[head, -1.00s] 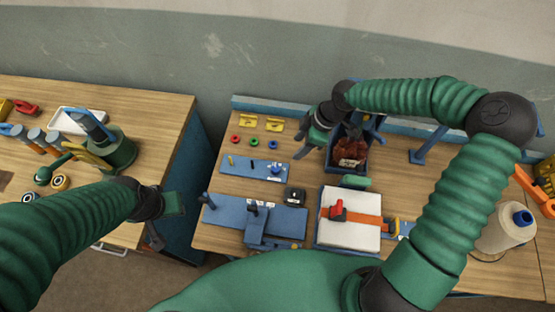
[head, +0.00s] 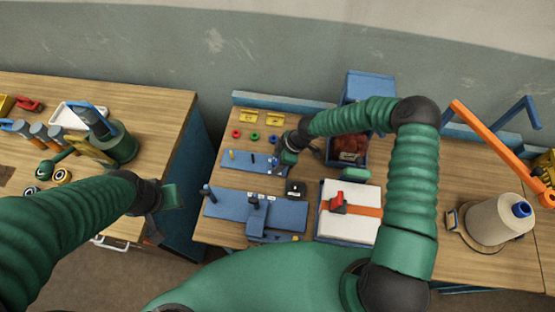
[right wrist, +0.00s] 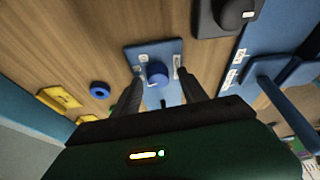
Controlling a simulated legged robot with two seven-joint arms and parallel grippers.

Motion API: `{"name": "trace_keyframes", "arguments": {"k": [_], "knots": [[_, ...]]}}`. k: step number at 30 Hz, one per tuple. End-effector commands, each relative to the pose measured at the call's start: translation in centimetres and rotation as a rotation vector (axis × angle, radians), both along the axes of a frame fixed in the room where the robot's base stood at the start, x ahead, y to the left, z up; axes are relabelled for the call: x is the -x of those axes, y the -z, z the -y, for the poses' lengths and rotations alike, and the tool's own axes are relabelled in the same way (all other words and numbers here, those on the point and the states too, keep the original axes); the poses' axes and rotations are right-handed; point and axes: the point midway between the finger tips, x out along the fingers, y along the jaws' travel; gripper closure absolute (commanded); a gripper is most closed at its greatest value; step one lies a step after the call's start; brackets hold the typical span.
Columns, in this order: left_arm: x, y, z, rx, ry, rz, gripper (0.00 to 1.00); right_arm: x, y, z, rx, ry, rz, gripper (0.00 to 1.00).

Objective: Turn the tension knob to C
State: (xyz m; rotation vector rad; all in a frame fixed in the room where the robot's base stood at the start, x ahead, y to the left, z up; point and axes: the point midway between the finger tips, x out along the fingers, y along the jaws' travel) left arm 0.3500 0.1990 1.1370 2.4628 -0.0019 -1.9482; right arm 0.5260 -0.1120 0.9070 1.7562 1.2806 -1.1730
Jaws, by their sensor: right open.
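A small black box with a round black knob (head: 296,188) stands on the right table; I take it as the tension knob. In the right wrist view the black knob (right wrist: 236,12) has a small white mark and sits at the top edge; no letters are readable. My right gripper (head: 281,166) is open and empty, left of and behind the box, over a blue plate. In the right wrist view its fingers (right wrist: 158,88) appear on either side of a blue round piece (right wrist: 157,71) on that plate. My left gripper (head: 165,205) hangs near the left table's edge; its jaws are unclear.
A blue fixture (head: 228,206) and a white pad with an orange strap (head: 338,225) lie in front. A blue bin (head: 345,163), a thread cone (head: 495,220) and an orange arm (head: 490,130) stand to the right.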

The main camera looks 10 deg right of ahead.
Motion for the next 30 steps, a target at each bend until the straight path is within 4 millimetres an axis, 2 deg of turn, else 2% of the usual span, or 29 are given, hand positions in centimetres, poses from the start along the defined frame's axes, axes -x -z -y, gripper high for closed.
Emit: {"name": "trace_keyframes", "arguments": {"k": [3, 15, 30], "knots": [[0.00, 0.03, 0.00, 0.000, 0.000, 0.000, 0.69, -0.05, 0.04, 0.08, -0.001, 0.001, -0.002, 0.49], [0.00, 0.03, 0.01, 0.000, 0.000, 0.000, 0.69, -0.07, -0.04, 0.20, 0.000, 0.003, 0.001, 1.00], [0.00, 0.05, 0.00, 0.000, 0.000, 0.000, 0.69, -0.14, -0.10, 0.22, 0.001, 0.011, 0.002, 1.00]]}}
